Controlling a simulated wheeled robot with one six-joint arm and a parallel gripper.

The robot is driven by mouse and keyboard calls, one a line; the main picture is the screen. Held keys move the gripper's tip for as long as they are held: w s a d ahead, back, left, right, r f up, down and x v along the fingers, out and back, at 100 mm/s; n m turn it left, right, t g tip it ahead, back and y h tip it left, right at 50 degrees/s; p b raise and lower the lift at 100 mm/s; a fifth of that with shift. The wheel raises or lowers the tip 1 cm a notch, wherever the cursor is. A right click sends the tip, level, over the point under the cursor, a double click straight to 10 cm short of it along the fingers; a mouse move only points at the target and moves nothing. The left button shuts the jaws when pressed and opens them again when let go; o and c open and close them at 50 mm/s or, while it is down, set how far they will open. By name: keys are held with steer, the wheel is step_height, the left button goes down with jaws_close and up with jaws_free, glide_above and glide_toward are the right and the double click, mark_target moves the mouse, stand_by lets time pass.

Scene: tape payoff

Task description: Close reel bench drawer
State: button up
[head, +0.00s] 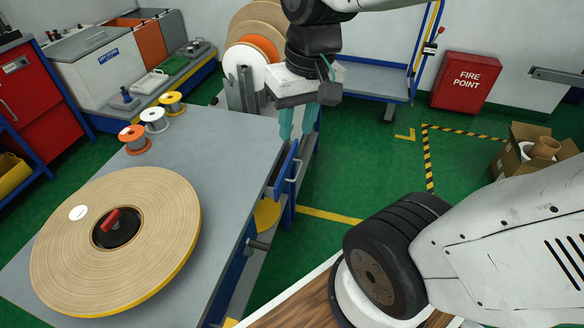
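The reel bench (222,140) has a grey top and stands at the left. Its blue drawer front (284,172), with a pale bar handle (293,171), is on the bench's right side. The front appears to stand out a little from the bench edge; I cannot tell exactly how far, and the drawer's inside is hardly visible. My gripper (296,134) points down above the drawer's far end, close to the bench edge. Its two teal fingers are apart with nothing seen between them. I cannot tell whether a finger touches the drawer.
A large tape reel (150,225) lies on the bench, with small orange (134,138), white (154,119) and yellow (172,102) spools behind. Upright reels (258,48) stand beyond. A blue trolley (366,80) and red fire point box (467,82) are at the back.

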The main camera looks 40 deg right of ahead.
steer(key=w+d+f+m+y, duration=0.1)
steer(key=w+d+f+m, duration=0.2)
steer(key=w+f, duration=0.55)
steer(key=m, duration=0.6)
glide_toward(298, 173)
steer(key=shift+h, duration=0.3)
steer(key=f, duration=0.4)
steer(key=a+f, duration=0.1)
steer(key=f, duration=0.1)
steer(key=shift+w+a+f, duration=0.15)
steer(key=shift+w+f, duration=0.15)
steer(key=shift+w, duration=0.05)
steer(key=shift+w+f, duration=0.1)
steer(key=shift+f, duration=0.35)
